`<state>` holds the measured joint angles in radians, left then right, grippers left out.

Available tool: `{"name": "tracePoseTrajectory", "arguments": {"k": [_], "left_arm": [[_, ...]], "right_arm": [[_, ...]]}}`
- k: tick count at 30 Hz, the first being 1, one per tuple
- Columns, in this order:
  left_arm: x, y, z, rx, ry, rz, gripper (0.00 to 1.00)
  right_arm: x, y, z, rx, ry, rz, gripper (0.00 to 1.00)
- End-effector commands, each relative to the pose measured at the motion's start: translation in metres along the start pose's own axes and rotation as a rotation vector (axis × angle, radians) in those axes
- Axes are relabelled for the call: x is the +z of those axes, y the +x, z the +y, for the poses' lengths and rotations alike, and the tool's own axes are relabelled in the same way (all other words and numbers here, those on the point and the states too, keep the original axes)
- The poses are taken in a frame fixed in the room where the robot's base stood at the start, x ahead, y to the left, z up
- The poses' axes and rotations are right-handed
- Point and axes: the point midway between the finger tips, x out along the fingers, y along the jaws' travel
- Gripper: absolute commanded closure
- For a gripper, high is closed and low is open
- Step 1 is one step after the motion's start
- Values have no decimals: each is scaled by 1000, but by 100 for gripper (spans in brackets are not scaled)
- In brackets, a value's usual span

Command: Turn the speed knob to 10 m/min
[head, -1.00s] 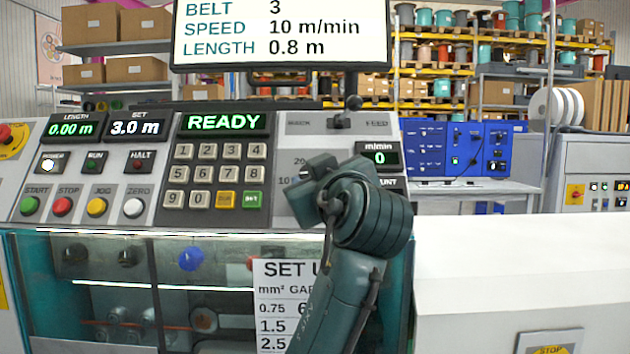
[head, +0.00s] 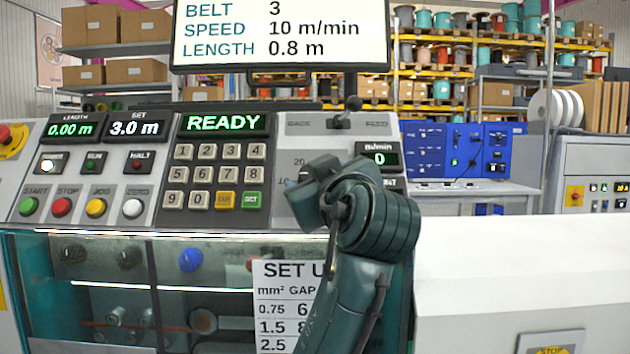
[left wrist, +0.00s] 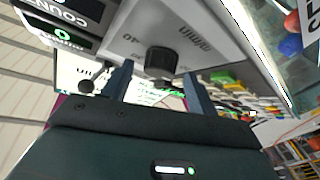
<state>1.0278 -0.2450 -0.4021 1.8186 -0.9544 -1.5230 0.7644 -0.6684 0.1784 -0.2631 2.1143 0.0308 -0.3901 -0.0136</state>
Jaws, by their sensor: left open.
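The speed knob is a dark round knob (left wrist: 162,61) on the grey panel with a m/min label in the left wrist view. In the head view my left gripper hides it, and only part of its dial scale shows, with 20 at the upper left. My left gripper (head: 304,198) is in front of the panel's right part, below the 0 m/min display (head: 379,159). In the left wrist view its two fingers (left wrist: 158,71) are open, one on each side of the knob, with gaps visible. My right gripper is not in view.
A screen (head: 280,35) above reads speed 10 m/min. A keypad (head: 217,176) sits left of my gripper, and a BACK/FEED lever (head: 345,112) above it. A glass-fronted compartment (head: 110,285) and a set-up card (head: 285,310) are below.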

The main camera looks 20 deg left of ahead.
Motion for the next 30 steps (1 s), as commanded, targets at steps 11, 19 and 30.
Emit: {"name": "tracePoseTrajectory", "arguments": {"k": [11, 19, 30], "left_arm": [[2, -82, 0, 4, -2, -1, 42], [0, -116, 0, -1, -1, 1, 42], [0, -120, 0, -1, 0, -1, 42]], "right_arm": [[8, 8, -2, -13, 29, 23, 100], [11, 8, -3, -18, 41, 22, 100], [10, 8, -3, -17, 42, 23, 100]]}}
